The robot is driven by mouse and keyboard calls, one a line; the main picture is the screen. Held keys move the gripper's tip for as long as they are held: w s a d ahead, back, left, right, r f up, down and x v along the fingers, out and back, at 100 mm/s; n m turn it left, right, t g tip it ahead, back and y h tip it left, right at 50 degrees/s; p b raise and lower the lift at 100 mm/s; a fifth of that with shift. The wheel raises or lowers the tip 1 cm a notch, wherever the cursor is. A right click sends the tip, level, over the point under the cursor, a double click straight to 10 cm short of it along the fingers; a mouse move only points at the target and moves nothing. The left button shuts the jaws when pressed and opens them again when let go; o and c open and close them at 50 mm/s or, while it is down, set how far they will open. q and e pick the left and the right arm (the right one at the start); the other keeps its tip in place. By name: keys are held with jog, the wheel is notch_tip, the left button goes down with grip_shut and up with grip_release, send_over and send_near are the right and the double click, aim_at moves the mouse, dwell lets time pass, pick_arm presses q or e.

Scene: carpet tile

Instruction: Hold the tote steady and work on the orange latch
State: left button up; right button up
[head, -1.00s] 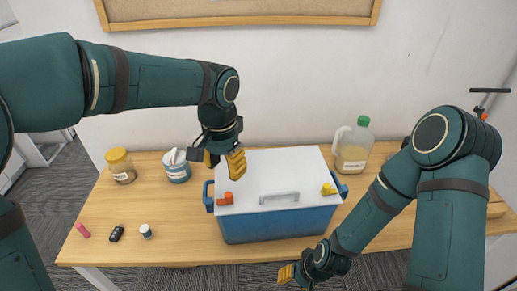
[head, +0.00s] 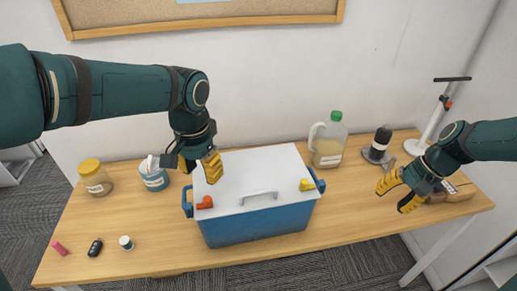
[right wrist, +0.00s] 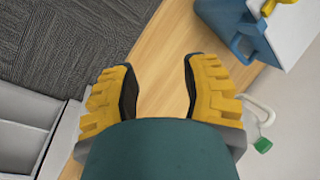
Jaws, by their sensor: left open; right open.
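The tote (head: 255,227) is a blue box with a white lid (head: 247,172) and a grey lid handle, standing on the wooden table. The orange latch (head: 205,202) sits at the lid's front left corner, and a yellow latch (head: 306,185) sits at its right side. My left gripper (head: 201,170) is open above the lid's left edge, behind the orange latch; I cannot tell whether it touches the lid. My right gripper (head: 396,195) is open and empty over the table, right of the tote. The right wrist view shows its spread fingers (right wrist: 160,88) and part of the tote (right wrist: 238,32).
Left of the tote are a yellow-lidded jar (head: 96,180), a white-and-blue tub (head: 153,177), a small bottle (head: 126,243), a black key fob (head: 95,248) and a pink item (head: 59,248). A jug (head: 328,145) and a black-topped object (head: 380,143) stand behind right. The front right table is clear.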

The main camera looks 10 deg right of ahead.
notch_tip(320, 180, up, 5)
jog(key=n, duration=0.2)
notch_tip(320, 180, up, 7)
jog(key=n+g+h, duration=0.1)
jog(key=n+h, duration=0.4)
jog(key=n, duration=2)
send_over(258, 191)
notch_tip(258, 191, down, 14)
jog(key=shift+r, duration=0.1)
